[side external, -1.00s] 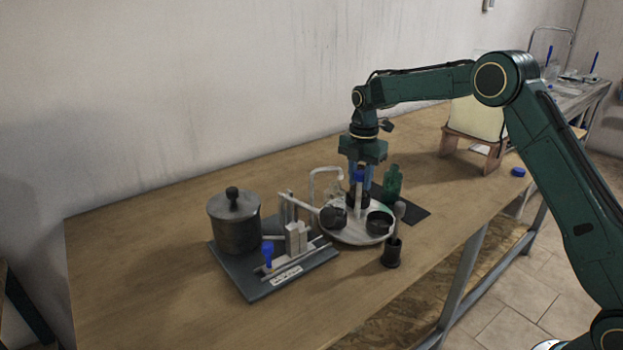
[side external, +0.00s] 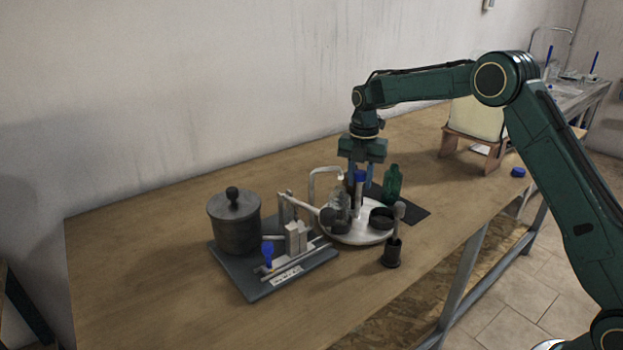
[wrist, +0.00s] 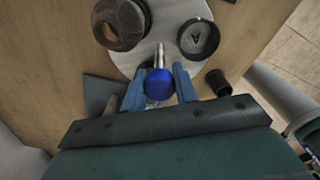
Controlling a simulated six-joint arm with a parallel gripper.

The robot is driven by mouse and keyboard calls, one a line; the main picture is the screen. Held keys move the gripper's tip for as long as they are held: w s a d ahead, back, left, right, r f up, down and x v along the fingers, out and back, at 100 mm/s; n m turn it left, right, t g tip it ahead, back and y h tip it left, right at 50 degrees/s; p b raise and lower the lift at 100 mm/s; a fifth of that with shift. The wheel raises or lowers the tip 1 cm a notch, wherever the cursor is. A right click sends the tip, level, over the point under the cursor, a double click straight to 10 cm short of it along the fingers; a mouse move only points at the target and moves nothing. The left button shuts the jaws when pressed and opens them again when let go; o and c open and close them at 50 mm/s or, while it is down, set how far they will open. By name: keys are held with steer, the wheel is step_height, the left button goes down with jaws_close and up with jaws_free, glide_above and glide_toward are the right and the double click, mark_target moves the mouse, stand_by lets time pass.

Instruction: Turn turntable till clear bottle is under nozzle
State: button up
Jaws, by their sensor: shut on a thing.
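The white turntable (side external: 352,236) stands on the table beside the rig. My gripper (side external: 361,180) points down over it, shut on the blue-topped centre post (side external: 359,200); the blue knob (wrist: 158,85) sits between the blue fingers in the wrist view. The clear bottle (side external: 341,204) is on the turntable's left part in the side view, partly overlapped by dark shapes. The bent nozzle pipe (side external: 312,185) ends above it in the picture; exact alignment cannot be told. A black round dish (side external: 381,217) sits on the right part. A green bottle (side external: 392,186) stands behind it.
A lidded grey drum (side external: 236,222) and a lever rig (side external: 297,238) stand on a dark base plate (side external: 255,284) at left. A black holder with a handled tool (side external: 392,252) is close in front of the turntable. The table's front left is clear.

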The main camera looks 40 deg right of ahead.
steer(key=o, duration=0.9)
steer(key=shift+c, duration=0.2)
steer(key=shift+r, duration=0.1)
steer(key=shift+r, duration=3.4)
steer(key=shift+r, duration=0.1)
